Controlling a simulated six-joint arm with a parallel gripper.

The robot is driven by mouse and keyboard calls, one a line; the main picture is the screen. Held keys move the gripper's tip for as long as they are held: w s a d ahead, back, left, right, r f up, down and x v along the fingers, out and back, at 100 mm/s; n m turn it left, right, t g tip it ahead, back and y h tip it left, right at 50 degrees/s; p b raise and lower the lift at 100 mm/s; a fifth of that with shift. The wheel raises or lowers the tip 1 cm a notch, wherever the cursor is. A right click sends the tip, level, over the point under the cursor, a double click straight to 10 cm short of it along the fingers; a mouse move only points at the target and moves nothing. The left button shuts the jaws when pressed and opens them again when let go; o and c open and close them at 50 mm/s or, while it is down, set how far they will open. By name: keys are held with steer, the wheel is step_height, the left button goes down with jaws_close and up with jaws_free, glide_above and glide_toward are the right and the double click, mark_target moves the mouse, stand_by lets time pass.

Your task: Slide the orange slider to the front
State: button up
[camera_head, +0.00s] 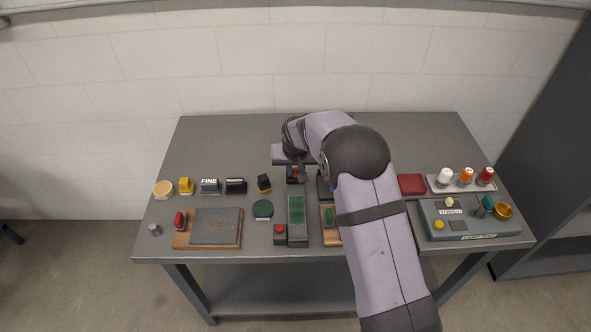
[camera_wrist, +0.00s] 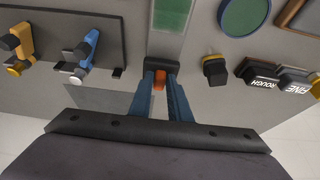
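The orange slider (camera_wrist: 159,79) shows in the wrist view as a small orange knob at a black base (camera_wrist: 161,64). My gripper (camera_wrist: 160,77) has its two blue fingers on either side of the knob, and I see no clear gap between knob and fingers. The gripper looks shut on it. In the head view the slider's orange part (camera_head: 295,171) is small, beneath my gripper (camera_head: 294,166) near the middle of the table. My arm and the fingers hide part of the slider and its track.
The table (camera_head: 400,135) is clear at the back. A green-topped grey block (camera_head: 297,210) stands in front of the slider, with a round green disc (camera_head: 263,209) to its left. Black blocks (camera_head: 236,185) stand further left. A grey control box (camera_head: 470,217) is at right.

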jaws_close()
steer(key=shift+s, duration=0.1)
steer(key=s+b, duration=0.8)
steer(key=s, duration=1.1)
steer(key=shift+s+f, duration=0.1)
steer(key=shift+s, duration=0.25)
steer(key=o, duration=0.5)
jaws_free()
steer(key=shift+s, duration=0.1)
steer(key=shift+o, duration=0.3)
steer(key=shift+s, duration=0.1)
